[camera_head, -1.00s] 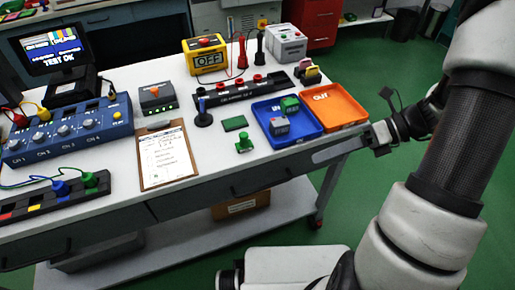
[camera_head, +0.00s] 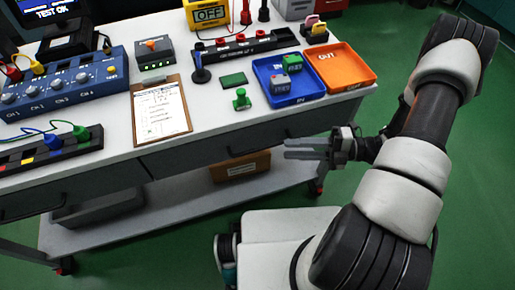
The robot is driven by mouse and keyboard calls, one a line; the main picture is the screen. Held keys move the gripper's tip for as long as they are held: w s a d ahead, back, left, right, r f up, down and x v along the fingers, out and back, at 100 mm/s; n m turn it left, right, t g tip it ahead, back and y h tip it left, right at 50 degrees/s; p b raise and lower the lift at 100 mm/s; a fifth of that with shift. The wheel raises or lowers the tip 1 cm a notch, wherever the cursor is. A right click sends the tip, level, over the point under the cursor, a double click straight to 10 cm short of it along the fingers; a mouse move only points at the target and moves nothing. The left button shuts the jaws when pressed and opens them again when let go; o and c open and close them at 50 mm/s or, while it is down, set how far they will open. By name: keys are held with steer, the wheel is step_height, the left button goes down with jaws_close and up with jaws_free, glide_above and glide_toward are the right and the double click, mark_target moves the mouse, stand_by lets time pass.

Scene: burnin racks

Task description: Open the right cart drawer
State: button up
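The right cart drawer (camera_head: 205,153) is the grey front under the right part of the white cart top. It appears shut, flush with the cart's front. Its dark handle (camera_head: 243,152) runs along the front. My gripper (camera_head: 287,148) is in front of the cart's right end, fingers pointing left toward the drawer handle. The fingers look parted, with nothing seen between them. The gripper appears a little to the right of the handle and apart from it; the exact depth gap is hard to tell.
A blue IN tray (camera_head: 300,97) and an orange OUT tray (camera_head: 350,83) sit on the cart top above the gripper. A cardboard box (camera_head: 240,167) stands on the lower shelf (camera_head: 170,212). The left drawer (camera_head: 75,187) is alongside. Green floor is clear in front.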

mark_target(258, 148)
steer(key=a, duration=0.3)
steer(key=a+b, duration=0.1)
steer(key=a, duration=0.3)
steer(key=w+a, duration=0.1)
steer(key=a, duration=0.2)
steer(key=shift+w+a+f, duration=0.1)
steer(key=shift+a+f, duration=0.2)
steer(key=shift+f, duration=0.1)
jaws_close()
